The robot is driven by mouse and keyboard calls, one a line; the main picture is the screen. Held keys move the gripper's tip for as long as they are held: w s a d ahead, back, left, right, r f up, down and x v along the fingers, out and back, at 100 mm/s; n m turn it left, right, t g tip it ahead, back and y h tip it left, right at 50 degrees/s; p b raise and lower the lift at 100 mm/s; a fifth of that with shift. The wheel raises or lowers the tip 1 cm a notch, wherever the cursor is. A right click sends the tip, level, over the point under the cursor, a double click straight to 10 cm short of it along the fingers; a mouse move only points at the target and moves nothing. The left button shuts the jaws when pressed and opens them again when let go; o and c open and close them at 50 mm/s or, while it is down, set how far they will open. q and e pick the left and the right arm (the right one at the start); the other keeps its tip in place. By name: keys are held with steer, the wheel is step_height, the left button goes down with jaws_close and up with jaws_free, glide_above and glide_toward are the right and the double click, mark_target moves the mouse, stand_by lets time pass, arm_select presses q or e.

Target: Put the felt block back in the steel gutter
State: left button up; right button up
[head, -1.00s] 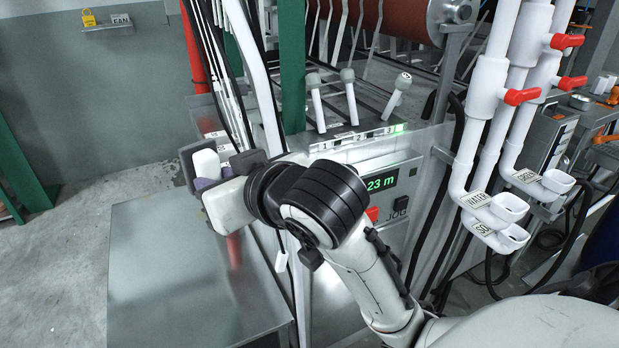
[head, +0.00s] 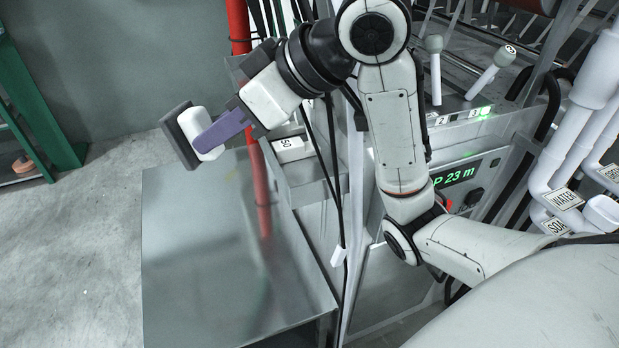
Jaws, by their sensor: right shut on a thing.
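My left gripper is not in view.
The bare steel tabletop (head: 225,260) is clear. A red pipe (head: 239,28) rises behind the gripper. White pipes (head: 575,125) are at far right.

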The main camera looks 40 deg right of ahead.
steer(key=n+g, duration=0.2)
steer(key=s+n+g, duration=0.1)
steer(key=n+g, duration=0.1)
steer(key=shift+s+a+f+y, duration=0.1)
steer(key=shift+a+f+y, duration=0.05)
steer(key=shift+y, duration=0.25)
steer(key=s+d+f+n+h+b, duration=0.15)
steer(key=s+d+n+h, duration=0.4)
steer(key=n, duration=0.55)
steer(key=s+d+f+n+h+b, duration=0.1)
steer(key=s+d+f+n+h, duration=0.15)
steer(key=s+d+n, duration=0.6)
steer(key=w+d+n+p, duration=0.25)
steer(key=w+p, duration=0.45)
steer(key=w, duration=0.9)
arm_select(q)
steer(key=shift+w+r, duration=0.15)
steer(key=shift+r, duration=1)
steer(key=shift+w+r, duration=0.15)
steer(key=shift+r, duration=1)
arm_select(e)
steer(key=shift+w+a+f, duration=0.1)
steer(key=shift+w+f, duration=0.1)
steer(key=shift+f, duration=1.65)
steer(key=shift+w+a+f, duration=0.1)
steer(key=shift+w+f, duration=0.05)
steer(key=shift+f, duration=1.7)
